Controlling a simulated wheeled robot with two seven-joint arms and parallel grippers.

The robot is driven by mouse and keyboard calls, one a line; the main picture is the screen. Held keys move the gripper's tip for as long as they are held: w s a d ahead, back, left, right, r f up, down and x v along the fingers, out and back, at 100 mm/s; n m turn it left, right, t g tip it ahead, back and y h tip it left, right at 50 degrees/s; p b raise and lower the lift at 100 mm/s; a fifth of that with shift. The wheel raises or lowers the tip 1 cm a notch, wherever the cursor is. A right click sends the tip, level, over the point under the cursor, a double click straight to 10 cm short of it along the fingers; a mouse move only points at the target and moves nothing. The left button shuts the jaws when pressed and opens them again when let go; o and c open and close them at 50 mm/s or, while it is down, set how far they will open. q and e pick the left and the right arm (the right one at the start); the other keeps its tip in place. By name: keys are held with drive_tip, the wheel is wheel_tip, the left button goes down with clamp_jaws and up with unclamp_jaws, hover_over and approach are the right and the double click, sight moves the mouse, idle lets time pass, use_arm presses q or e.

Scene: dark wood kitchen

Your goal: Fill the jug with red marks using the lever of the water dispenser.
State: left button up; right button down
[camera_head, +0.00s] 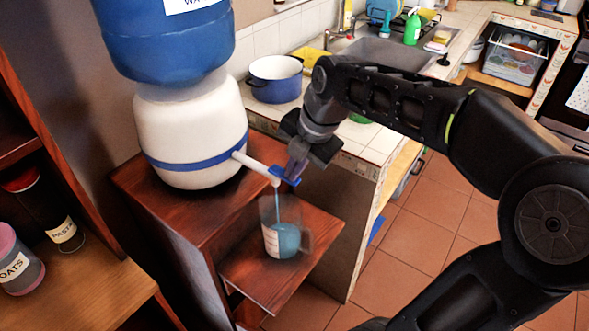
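The water dispenser (190,135) is white with a blue band and a blue bottle on top. It stands on a dark wood cabinet. Its spout ends in a blue lever (285,174). A clear jug (283,236) stands upright under the spout on a wooden shelf. A stream of water runs from the spout into it, and bluish water fills its lower part. Red marks are too small to make out. My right gripper (296,168) is at the lever and appears to touch it; its fingers are dark and partly hidden. My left gripper is not in view.
A blue pot (275,79) stands on the tiled counter behind the dispenser. A sink (388,54) and a green bottle (412,28) are farther back. Shelves with jars (18,262) stand at the left. The tiled floor (400,240) is open below my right arm.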

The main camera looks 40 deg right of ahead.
drive_tip(key=shift+r, duration=0.15)
drive_tip(key=v, duration=0.7)
drive_tip(key=shift+s+r, duration=0.15)
drive_tip(key=shift+r, duration=0.15)
idle(0.6)
